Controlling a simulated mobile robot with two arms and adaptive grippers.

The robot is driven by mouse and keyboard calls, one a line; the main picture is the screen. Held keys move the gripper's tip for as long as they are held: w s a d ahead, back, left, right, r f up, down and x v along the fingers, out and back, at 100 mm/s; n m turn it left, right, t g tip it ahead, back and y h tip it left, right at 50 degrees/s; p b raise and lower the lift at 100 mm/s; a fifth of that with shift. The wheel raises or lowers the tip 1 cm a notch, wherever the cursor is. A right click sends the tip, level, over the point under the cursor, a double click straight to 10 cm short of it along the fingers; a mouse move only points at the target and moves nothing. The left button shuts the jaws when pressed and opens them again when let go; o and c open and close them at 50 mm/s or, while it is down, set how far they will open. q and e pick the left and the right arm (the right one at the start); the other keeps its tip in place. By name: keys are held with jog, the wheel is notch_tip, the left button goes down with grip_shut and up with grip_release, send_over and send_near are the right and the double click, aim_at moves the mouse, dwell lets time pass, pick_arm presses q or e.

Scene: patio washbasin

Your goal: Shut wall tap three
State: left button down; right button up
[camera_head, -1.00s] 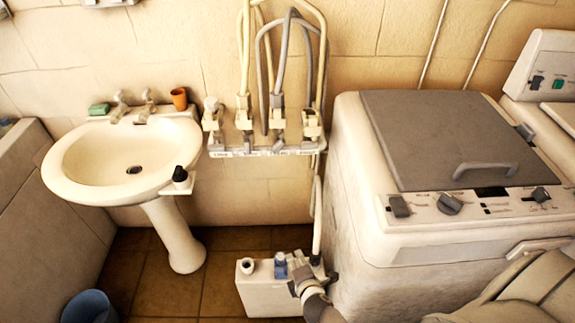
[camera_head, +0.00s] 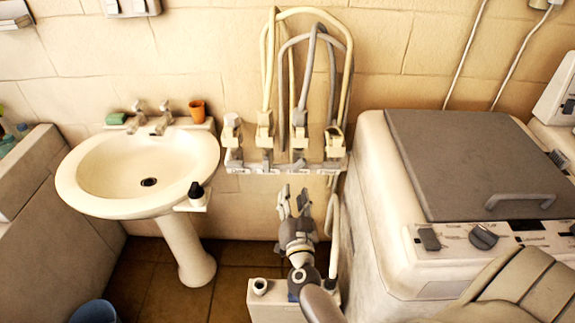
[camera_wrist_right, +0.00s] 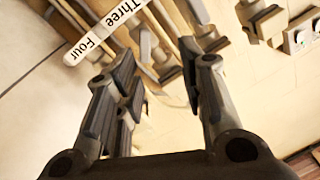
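A row of wall taps hangs on a pale rack (camera_head: 285,165) with small labels beneath, unreadable in the head view. I cannot tell there which tap is three. In the right wrist view, a label strip (camera_wrist_right: 100,36) reads "Four" and "Three" at top left. Part of a grey tap-like piece (camera_wrist_right: 145,45) shows beside it. My right gripper (camera_head: 293,200) is below the rack, pointing up at the wall, apart from the taps. In the wrist view its fingers (camera_wrist_right: 165,85) are spread with nothing gripped between them. My left gripper is out of view.
Hoses (camera_head: 305,60) loop above the taps. A basin (camera_head: 130,165) stands left, with a dark-topped bottle (camera_head: 195,192) on its front corner. A washing machine (camera_head: 465,170) stands close on the right. A white container (camera_head: 262,303) sits on the floor under my arm.

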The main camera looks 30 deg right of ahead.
aim_at(299, 168)
jog(key=w+d+m, duration=0.1)
jog(key=w+d, duration=0.1)
jog(key=w, duration=0.1)
jog(key=w+d+m+h, duration=0.1)
jog(key=w+d, duration=0.2)
jog(key=w+d+m+g, duration=0.1)
jog(key=w+d+m, duration=0.1)
jog(key=w, duration=0.1)
jog(key=shift+w+d+r, duration=0.1)
jog(key=shift+w+d, duration=0.05)
jog(key=shift+w, duration=0.1)
grip_shut()
